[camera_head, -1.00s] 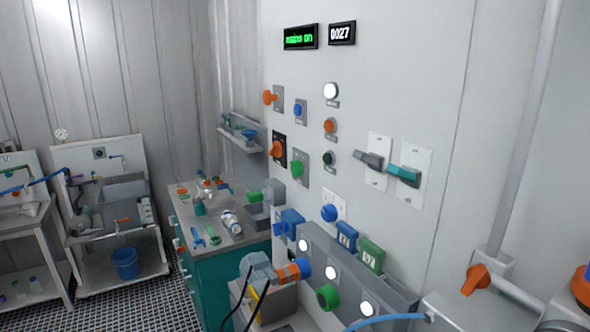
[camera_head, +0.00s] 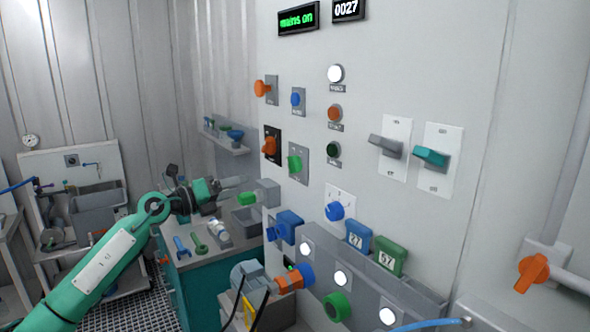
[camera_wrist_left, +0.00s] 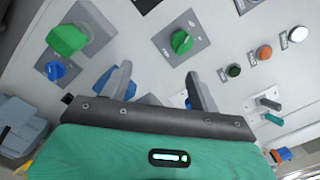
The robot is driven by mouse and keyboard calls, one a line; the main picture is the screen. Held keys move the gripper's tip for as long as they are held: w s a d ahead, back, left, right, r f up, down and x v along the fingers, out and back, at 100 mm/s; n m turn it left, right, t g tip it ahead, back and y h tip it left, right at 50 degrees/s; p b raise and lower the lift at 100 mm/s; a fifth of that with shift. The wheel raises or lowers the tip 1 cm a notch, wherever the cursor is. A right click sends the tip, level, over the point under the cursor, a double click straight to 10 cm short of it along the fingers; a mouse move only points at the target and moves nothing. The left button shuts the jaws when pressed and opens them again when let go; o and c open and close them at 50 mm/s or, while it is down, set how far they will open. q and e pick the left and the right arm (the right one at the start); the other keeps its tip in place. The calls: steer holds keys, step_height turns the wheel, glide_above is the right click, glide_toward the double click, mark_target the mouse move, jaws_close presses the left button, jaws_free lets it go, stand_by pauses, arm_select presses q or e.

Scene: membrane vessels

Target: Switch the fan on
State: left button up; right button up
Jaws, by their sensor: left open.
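The light wall panel carries several switches, and I cannot read which one is the fan's. They include a green rotary knob (camera_head: 295,163), also in the left wrist view (camera_wrist_left: 181,42), an orange rotary knob on a black plate (camera_head: 270,146), an orange knob (camera_head: 262,88), a blue knob (camera_head: 297,97), a grey lever (camera_head: 385,146) and a teal lever (camera_head: 431,157). My left gripper (camera_head: 236,184) is open and empty, left of the panel and below the green knob. In the left wrist view its fingers (camera_wrist_left: 160,86) point toward the panel, apart from the green knob. My right gripper is out of view.
A green knob on a grey box (camera_head: 247,198) is close by the left gripper, above a teal cabinet (camera_head: 205,292) with tools. The display (camera_head: 298,18) reads "mains on". A grey ledge with blue and green tagged blocks (camera_head: 390,256) juts out below the panel.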

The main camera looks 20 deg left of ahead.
mark_target(287, 161)
arm_select(q)
step_height(287, 161, up, 5)
steer(key=s+d+m, duration=0.1)
steer(key=d+m, duration=0.1)
steer(key=m, duration=0.1)
steer(key=shift+g, duration=0.4)
steer(key=p+x, duration=0.3)
steer(key=x, duration=0.3)
steer(key=p+x, duration=0.2)
steer(key=x, duration=0.4)
steer(key=shift+d+r+p, duration=0.1)
steer(key=shift+r+p, duration=0.1)
steer(key=shift+p, duration=0.2)
steer(key=shift+w+d+f, duration=0.1)
steer(key=shift+w+d, duration=0.2)
steer(key=shift+w, duration=0.1)
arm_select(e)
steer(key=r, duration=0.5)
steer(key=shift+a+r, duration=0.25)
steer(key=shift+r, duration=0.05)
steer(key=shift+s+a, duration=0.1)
arm_select(q)
steer(key=shift+c, duration=0.9)
steer(key=c, duration=0.8)
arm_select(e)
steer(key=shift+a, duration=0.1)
